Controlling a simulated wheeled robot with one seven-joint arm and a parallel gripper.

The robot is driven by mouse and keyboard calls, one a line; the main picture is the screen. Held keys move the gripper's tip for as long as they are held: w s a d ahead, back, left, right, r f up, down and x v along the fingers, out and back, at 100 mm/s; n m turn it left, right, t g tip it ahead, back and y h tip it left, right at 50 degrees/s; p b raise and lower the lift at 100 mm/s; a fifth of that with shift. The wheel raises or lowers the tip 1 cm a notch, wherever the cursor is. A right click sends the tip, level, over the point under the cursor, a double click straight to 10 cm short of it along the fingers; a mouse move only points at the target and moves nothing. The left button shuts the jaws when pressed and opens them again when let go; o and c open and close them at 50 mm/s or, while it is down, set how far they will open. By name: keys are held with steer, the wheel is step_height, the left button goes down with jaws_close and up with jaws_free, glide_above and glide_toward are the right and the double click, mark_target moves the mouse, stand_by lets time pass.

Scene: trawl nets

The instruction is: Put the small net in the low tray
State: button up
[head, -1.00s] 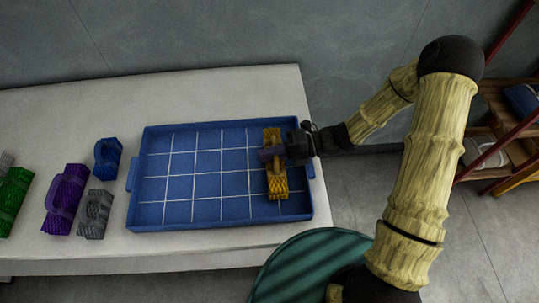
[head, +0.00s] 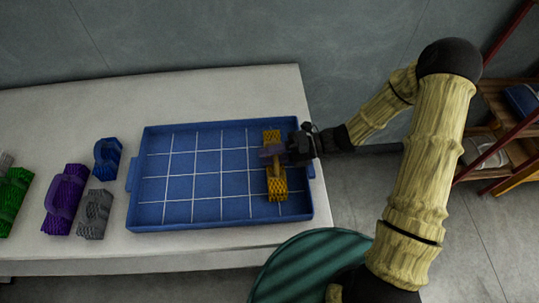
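A low blue tray (head: 208,215) with a white grid on its floor lies on the table. A yellow net (head: 276,184) is at the tray's right end, inside the rim as seen from above. My gripper (head: 272,151) reaches in from the right, with its fingers at the upper middle of the yellow net. Whether the fingers are closed on its handle is too small to tell, and so is whether the net rests on the tray floor. Left of the tray are a small blue net (head: 107,158) and a small grey net (head: 94,214).
A purple net (head: 64,200) and a green net (head: 13,200) lie further left on the pale table (head: 215,88), with another grey one cut off at the edge. Most of the tray floor is bare. A wooden shelf (head: 505,150) stands at the right.

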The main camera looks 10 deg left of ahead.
steer(key=v, duration=1.1)
steer(key=shift+w+d, duration=0.2)
steer(key=shift+d, duration=0.15)
steer(key=shift+s+d+r+n+h, duration=0.1)
steer(key=shift+s+n+h, duration=0.4)
steer(key=shift+n, duration=0.3)
steer(key=s+d+r+n+t+h, duration=0.2)
steer(key=d+n+h, duration=0.4)
steer(key=n, duration=0.9)
steer(key=s+d+r+n+t+h, duration=0.3)
steer(key=d+r+n+t+h, duration=0.2)
steer(key=n, duration=1)
steer(key=d+t+h, duration=0.1)
steer(key=d+h, duration=0.1)
steer(key=shift+s+d+r+h, duration=0.15)
steer(key=shift+d+r+h, duration=0.15)
steer(key=shift+h, duration=0.1)
